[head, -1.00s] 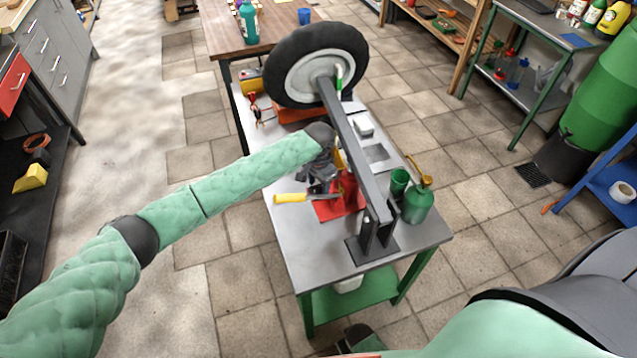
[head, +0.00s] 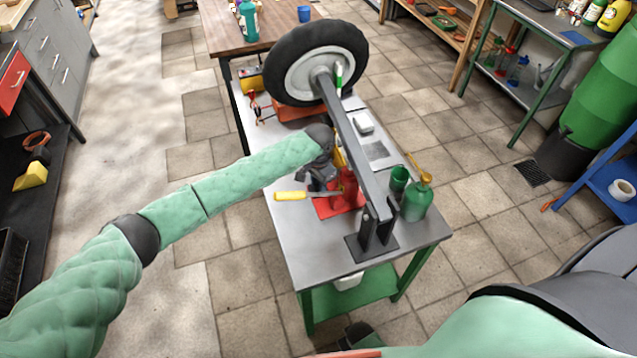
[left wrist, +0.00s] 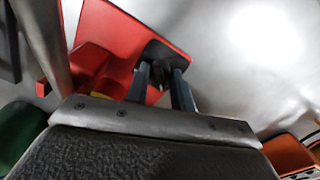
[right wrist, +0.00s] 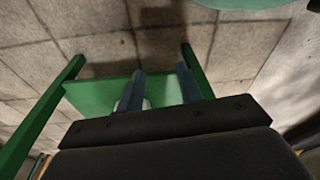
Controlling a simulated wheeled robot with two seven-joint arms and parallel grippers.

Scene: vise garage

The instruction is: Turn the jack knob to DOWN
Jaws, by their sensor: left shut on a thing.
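The red jack (head: 347,190) stands on a red plate on the grey workbench, beside the long grey beam (head: 352,150). It also shows in the left wrist view (left wrist: 100,65). A yellow-handled lever (head: 291,196) lies to its left. My left gripper (head: 322,180) is low at the jack's left side. In the left wrist view its fingers (left wrist: 160,76) close on a small dark part at the red plate, apparently the jack knob (left wrist: 160,74). The knob's marking is hidden. My right gripper (right wrist: 159,88) is open and empty, in front of the bench.
A wheel (head: 318,64) hangs at the beam's far end. A green bottle (head: 417,202) and a green cup (head: 399,178) stand right of the beam. The bench's front left corner is clear. A green lower shelf (head: 350,298) sits below.

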